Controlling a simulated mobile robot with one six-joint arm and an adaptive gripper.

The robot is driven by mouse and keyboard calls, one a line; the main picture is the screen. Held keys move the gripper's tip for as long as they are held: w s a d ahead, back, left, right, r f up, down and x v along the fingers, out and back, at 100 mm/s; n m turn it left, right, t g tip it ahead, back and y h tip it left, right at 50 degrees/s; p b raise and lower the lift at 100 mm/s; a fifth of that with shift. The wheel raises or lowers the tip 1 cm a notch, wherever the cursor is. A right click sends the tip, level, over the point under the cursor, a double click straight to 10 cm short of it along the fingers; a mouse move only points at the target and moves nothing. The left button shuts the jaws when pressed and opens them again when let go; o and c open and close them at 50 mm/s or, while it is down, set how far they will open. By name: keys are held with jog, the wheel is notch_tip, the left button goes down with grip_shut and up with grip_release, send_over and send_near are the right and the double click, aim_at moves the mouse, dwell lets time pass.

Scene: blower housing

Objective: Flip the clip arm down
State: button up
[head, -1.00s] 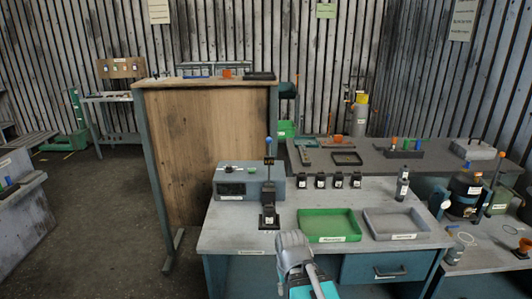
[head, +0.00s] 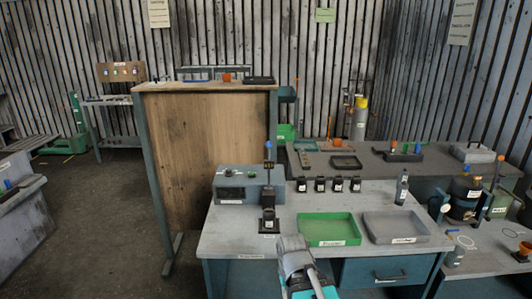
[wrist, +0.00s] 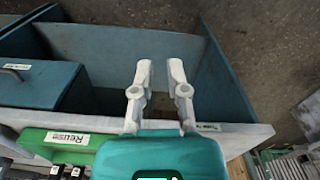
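A small dark fixture (head: 268,222) with a white label stands near the left front of the workbench. A dark upright piece with a blue tip rises from it or just behind it. The clip arm is too small to pick out with certainty. My gripper (wrist: 160,68) is open and empty in the wrist view, its two pale fingers apart, pointing toward the bench's front and the floor. In the head view my gripper (head: 293,245) is at the bench's front edge, right of and nearer than the fixture, and its fingers are not clear there.
A grey box (head: 238,184) with buttons stands behind the fixture. A green tray (head: 330,218) and a grey tray (head: 396,213) lie to the right. Several small black blocks (head: 320,184) stand in a row behind them. A tall wooden panel (head: 205,150) rises at the back left.

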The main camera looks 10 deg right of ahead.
jog(key=shift+r, duration=0.35)
grip_shut()
notch_tip(320, 180, up, 14)
jog(key=p, duration=1.4)
jog(key=shift+p, duration=0.35)
jog(key=shift+s+r, duration=0.1)
jog(key=shift+d, duration=0.15)
